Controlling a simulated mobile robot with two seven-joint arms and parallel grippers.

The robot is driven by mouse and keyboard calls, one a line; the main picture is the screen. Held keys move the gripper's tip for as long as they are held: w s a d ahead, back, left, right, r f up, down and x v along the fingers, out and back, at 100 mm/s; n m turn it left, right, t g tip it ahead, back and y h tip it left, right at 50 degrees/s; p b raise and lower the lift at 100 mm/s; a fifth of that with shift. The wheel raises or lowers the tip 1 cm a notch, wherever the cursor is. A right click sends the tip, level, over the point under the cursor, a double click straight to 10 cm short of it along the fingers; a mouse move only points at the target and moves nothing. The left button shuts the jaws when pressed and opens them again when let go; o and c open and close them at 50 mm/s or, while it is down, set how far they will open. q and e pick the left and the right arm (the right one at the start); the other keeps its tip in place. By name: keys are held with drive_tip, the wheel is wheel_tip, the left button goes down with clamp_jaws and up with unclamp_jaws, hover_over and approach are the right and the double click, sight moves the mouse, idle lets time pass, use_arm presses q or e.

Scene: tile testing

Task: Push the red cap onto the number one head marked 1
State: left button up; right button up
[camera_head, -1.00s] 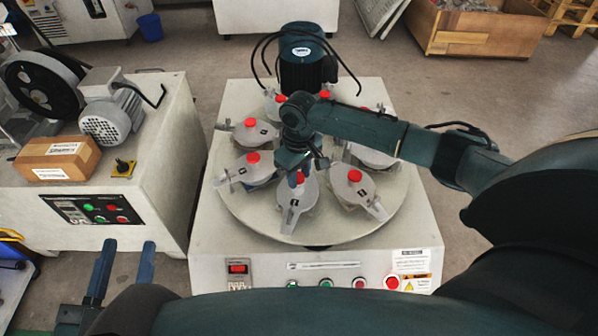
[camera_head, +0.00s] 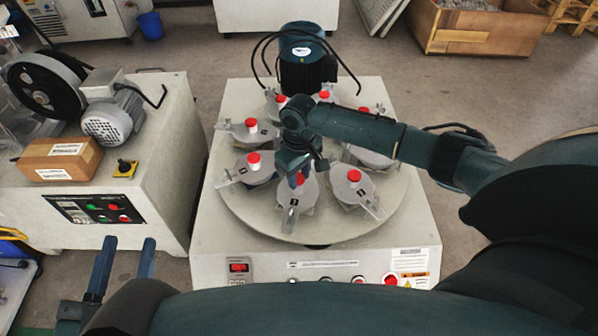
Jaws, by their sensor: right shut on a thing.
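A round plate (camera_head: 262,222) on the machine carries a ring of several grey heads with red caps. My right gripper (camera_head: 299,174) comes down over the front head (camera_head: 293,205). It is shut on the red cap (camera_head: 300,180) there, and its fingers hide most of that cap. The cap is at the top of this head; I cannot tell how far it is pressed on. The dark mark on the head is too small to read surely. My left gripper (camera_head: 125,264) is open and empty at the lower left, away from the plate.
Neighbouring heads stand close by at left (camera_head: 254,170) and right (camera_head: 354,188). A dark motor (camera_head: 305,68) with cables rises behind the plate. At left, a bench machine carries a cardboard box (camera_head: 58,160). The machine's front panel has a display (camera_head: 238,268) and buttons.

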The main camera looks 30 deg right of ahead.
drive_tip(key=shift+p, duration=0.55)
idle(1.0)
drive_tip(key=shift+f+p, duration=0.55)
drive_tip(key=shift+f, duration=0.2)
idle(0.7)
drive_tip(key=o, duration=1.5)
